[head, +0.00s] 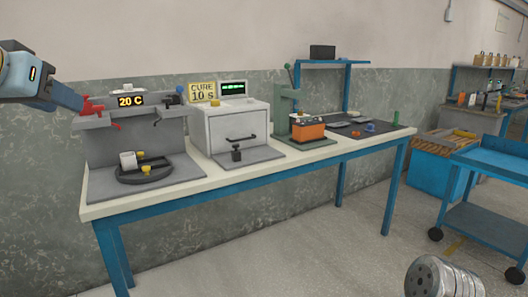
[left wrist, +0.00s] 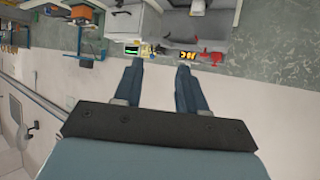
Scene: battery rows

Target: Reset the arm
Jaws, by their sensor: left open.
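My left gripper (head: 68,97) comes in at the upper left of the head view, raised in front of the wall. Its fingers look close to a red clamp-like part (head: 92,106) in the picture, but I cannot tell whether they touch. In the left wrist view my left gripper (left wrist: 158,68) shows two blue fingers apart with nothing between them. That view looks upside down across wall and bench. My right gripper is in neither view.
A long bench (head: 240,180) carries a grey fixture with a 20 C display (head: 130,100), a white cure oven (head: 235,125), a green press (head: 283,115) with an orange battery block (head: 306,129), and a dark mat (head: 350,128). A blue cart (head: 490,165) stands right.

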